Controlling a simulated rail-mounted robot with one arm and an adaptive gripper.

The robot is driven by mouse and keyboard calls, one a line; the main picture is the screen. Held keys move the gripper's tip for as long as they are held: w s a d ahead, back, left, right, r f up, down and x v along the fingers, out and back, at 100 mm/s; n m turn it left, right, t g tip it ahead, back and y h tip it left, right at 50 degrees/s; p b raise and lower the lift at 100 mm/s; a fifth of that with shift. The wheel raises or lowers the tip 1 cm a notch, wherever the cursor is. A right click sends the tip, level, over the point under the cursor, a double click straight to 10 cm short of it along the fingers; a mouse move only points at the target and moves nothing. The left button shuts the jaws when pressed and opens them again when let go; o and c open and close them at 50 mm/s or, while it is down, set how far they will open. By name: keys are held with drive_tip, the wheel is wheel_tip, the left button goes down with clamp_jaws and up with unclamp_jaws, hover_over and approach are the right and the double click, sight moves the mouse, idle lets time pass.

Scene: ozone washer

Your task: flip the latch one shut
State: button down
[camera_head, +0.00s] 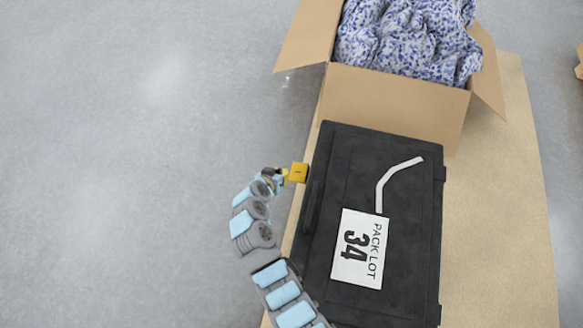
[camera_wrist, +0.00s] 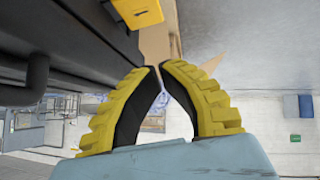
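A black case (camera_head: 340,150) lies closed, with a white label reading PACK LOT 34 on its lid. A yellow latch (camera_head: 298,172) sticks out from its left side, near the upper left corner. Its yellow block also shows at the top of the wrist view (camera_wrist: 138,12). My gripper (camera_head: 284,175) is just left of the latch, close to it; contact cannot be told from above. In the wrist view, my yellow-ridged fingertips (camera_wrist: 159,67) nearly meet, with nothing held between them. The latch is beyond and left of the fingertips there.
A dark handle (camera_head: 313,208) runs along the case's left side, below the latch. An open cardboard box (camera_head: 390,105) with blue-and-white patterned filling stands behind the case. The tan tabletop (camera_head: 500,200) is bare to the right. Open grey floor lies to the left.

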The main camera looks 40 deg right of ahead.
drive_tip(key=b, duration=0.3)
hover_over(294, 167)
drive_tip(key=a, duration=0.2)
wheel_tip(294, 167, down, 7)
drive_tip(key=shift+s+a+f+b, duration=0.15)
drive_tip(key=shift+f+b, duration=0.2)
drive_tip(key=shift+f, duration=0.3)
drive_tip(key=shift+s+f+b, duration=0.1)
drive_tip(key=shift+f+b, duration=0.25)
drive_tip(key=shift+f, duration=0.25)
drive_tip(key=shift+s+f, duration=0.1)
drive_tip(key=shift+f, duration=0.55)
drive_tip(key=shift+f+b, duration=0.15)
drive_tip(key=shift+b, duration=0.35)
